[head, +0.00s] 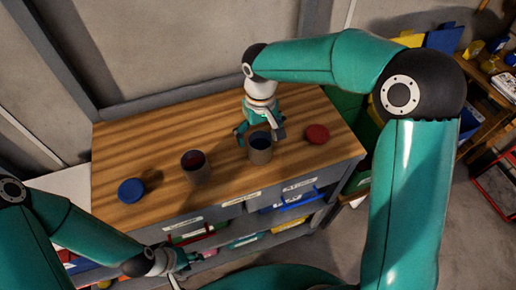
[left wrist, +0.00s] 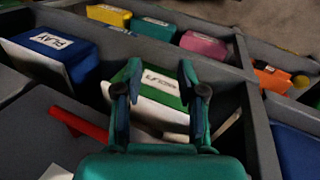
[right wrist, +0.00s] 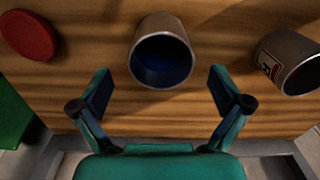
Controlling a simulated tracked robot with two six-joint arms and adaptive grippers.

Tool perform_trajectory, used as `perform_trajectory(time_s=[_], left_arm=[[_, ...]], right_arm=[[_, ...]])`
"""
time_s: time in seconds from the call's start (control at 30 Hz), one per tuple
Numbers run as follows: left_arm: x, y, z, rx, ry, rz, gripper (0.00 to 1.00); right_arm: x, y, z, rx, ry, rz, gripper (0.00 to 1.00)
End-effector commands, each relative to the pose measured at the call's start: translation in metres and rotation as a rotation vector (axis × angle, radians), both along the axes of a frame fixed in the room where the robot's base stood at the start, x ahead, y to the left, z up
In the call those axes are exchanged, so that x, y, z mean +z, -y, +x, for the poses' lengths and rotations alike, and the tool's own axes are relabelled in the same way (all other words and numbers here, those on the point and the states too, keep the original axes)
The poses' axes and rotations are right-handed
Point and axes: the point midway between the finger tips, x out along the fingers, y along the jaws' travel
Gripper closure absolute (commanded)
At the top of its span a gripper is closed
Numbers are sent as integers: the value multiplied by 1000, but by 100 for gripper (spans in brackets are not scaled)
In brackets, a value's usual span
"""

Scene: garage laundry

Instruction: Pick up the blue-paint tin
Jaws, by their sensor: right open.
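The blue-paint tin (head: 261,156) stands open and upright on the wooden bench, a grey tin with dark blue inside. In the right wrist view the tin (right wrist: 162,60) is centred just beyond my fingertips. My right gripper (head: 262,131) is open and empty, right at the tin in the head view; its fingers (right wrist: 160,84) point to either side of it, with no visible contact. My left gripper (head: 184,262) is low at the bench's front, by the shelves. In the left wrist view its fingers (left wrist: 159,72) are apart over a green-and-white labelled box (left wrist: 158,92).
A second tin (head: 196,173), red inside, stands left of the blue one. A blue lid (head: 131,190) lies at the bench's left and a red lid (head: 317,133) at the right. Shelf compartments below hold boxes, including a blue one (left wrist: 55,45). The bench's back is clear.

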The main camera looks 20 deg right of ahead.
Motion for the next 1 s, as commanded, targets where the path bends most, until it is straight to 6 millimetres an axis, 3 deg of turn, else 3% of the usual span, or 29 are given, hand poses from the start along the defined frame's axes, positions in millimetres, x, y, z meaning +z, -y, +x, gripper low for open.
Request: perform_trajectory(time_s=[0.4, 0.7, 1.0], left_arm=[[16, 0, 0, 0, 0, 0, 60], [15, 0, 0, 0, 0, 0, 60], [15, 0, 0, 0, 0, 0, 60]], right_arm=[[-47, 0, -3, 1, -4, 0, 0], [-52, 0, -3, 0, -1, 1, 2], [-52, 0, -3, 0, -1, 1, 52]])
